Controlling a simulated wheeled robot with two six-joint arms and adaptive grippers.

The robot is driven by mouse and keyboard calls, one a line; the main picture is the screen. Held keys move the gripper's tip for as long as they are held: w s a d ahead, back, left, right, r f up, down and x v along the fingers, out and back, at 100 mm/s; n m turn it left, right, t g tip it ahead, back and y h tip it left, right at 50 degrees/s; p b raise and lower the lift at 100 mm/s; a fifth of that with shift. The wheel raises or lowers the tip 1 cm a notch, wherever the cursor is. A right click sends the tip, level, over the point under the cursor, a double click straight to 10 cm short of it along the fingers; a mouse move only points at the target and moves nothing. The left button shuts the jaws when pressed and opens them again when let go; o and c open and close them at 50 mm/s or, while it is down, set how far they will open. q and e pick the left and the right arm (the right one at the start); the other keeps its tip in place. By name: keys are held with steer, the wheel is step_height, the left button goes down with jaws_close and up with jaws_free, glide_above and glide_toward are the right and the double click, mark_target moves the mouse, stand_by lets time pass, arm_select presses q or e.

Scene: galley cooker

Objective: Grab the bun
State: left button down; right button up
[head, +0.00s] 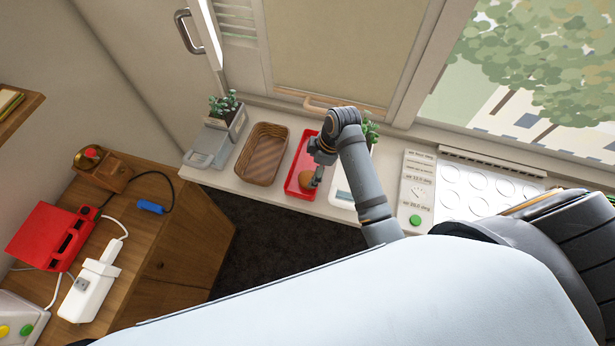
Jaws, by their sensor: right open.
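The brown bun (306,179) lies in the red tray (294,186) on the pale counter by the window. My right gripper (316,172) is over the tray, right at the bun, with its jaws open. One grey finger shows at the bun's right side. The arm and gripper hide part of the tray, and I cannot tell whether a finger touches the bun. My left gripper is not in view.
A brown wicker basket (262,154) stands left of the tray, then a grey scale-like box (208,147) and potted plants (224,104). A white panel with a green button (415,220) and a plate with round rings (478,190) lie to the right. A wooden cabinet (180,240) stands at left.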

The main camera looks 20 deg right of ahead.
mark_target(309, 176)
steer(key=shift+p+x, duration=1.1)
steer(key=shift+x, duration=1.45)
steer(key=shift+s, duration=0.15)
steer(key=c, duration=1.1)
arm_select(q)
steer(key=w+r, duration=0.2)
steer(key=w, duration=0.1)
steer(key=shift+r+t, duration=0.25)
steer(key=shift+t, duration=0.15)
arm_select(e)
steer(key=shift+c, duration=0.4)
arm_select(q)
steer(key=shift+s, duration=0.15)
arm_select(e)
steer(key=shift+r, duration=0.15)
